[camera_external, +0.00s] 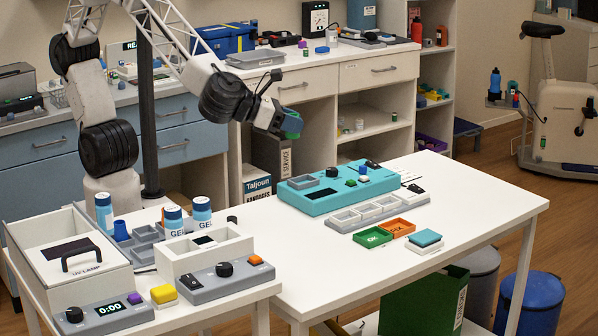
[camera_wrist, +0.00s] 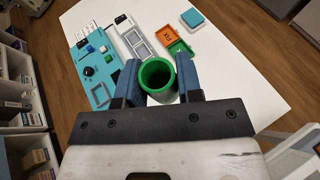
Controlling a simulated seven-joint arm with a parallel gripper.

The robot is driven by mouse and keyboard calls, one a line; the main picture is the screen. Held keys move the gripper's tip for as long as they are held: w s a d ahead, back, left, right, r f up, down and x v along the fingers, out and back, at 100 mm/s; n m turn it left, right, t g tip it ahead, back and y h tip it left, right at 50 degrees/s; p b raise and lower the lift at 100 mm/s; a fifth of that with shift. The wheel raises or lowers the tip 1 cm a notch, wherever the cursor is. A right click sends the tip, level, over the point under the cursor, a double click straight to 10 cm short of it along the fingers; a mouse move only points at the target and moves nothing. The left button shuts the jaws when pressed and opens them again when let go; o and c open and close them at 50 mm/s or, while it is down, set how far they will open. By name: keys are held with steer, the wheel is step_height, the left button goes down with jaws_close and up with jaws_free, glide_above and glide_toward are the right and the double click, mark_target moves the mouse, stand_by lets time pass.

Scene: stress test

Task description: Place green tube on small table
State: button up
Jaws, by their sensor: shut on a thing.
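My gripper (camera_wrist: 160,80) is shut on the green tube (camera_wrist: 157,72), an open-topped cylinder held between its two blue-grey finger pads. In the external view my gripper (camera_external: 288,122) hangs in the air behind and above the left end of the larger white table (camera_external: 460,235), with a bit of green at its tip. The larger table also shows in the wrist view (camera_wrist: 225,80), below the tube. A smaller white table (camera_external: 190,318) stands at the front left, with crowded top. I cannot tell for sure which table is the small one.
On the larger table are a turquoise control box (camera_external: 322,196), a grey divided tray (camera_external: 375,212), green (camera_external: 373,238) and orange (camera_external: 396,228) trays and a teal-topped block (camera_external: 426,238). Its right and front parts are clear. Gel bottles (camera_external: 173,222) and a lamp box (camera_external: 75,262) crowd the smaller table.

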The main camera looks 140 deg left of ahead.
steer(key=s+a+r+n+g+y, duration=0.1)
steer(key=s+a+r+n+g, duration=0.2)
steer(key=s, duration=0.5)
steer(key=f, duration=1.7)
steer(key=a+f, duration=0.1)
steer(key=f, duration=0.7)
steer(key=shift+w+f, duration=0.1)
steer(key=shift+f, duration=0.2)
steer(key=shift+w, duration=0.15)
glide_above(343, 240)
steer(key=shift+s+d+f, duration=0.1)
steer(key=shift+s+f, duration=0.25)
steer(key=shift+f, duration=0.35)
steer(key=shift+w+a+f, duration=0.1)
steer(key=shift+w+a, duration=0.1)
steer(key=shift+w, duration=0.2)
steer(key=shift+f, duration=1.7)
steer(key=shift+f, duration=0.3)
